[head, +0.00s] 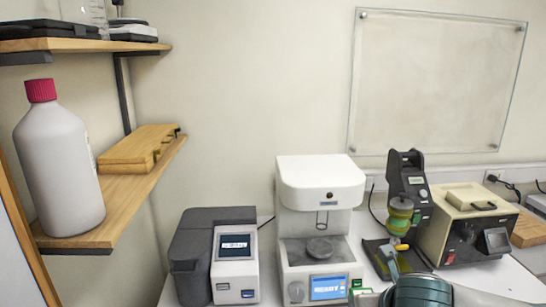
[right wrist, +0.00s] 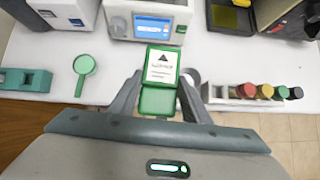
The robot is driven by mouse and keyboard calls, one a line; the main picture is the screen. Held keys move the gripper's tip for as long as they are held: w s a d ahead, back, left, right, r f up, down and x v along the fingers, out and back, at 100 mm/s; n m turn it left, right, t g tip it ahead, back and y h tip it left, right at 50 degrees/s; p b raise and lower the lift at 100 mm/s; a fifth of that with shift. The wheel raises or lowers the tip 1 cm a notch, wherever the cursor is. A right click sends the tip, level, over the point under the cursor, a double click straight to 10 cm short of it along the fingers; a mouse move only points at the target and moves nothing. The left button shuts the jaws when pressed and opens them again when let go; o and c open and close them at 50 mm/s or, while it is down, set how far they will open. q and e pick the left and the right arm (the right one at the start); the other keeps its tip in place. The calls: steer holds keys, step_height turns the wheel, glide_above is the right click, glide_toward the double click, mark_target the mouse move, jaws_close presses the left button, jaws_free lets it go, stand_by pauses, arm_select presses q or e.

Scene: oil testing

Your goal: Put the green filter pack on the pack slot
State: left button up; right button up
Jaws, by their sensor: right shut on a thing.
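The green filter pack (right wrist: 162,66) is a small green case with a white label bearing a black triangle. In the right wrist view it sits between the fingers of my right gripper (right wrist: 160,92), which is shut on it. The pack is held in front of the white machine with a blue screen. My left gripper is not in view.
The white machine (head: 320,200) stands mid-bench, with a grey and white device (head: 236,268) to its left. A green round-headed tool (right wrist: 85,66) lies on the white bench. A rack of several capped bottles (right wrist: 243,96) stands right of my gripper. A beige instrument (head: 466,225) stands far right.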

arm_select(q)
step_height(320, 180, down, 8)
steer(key=b, duration=0.7)
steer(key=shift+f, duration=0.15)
arm_select(e)
step_height(320, 180, down, 8)
steer(key=shift+w, duration=0.25)
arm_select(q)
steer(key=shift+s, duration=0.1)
arm_select(e)
steer(key=shift+s+f, duration=0.1)
steer(key=shift+s, duration=0.05)
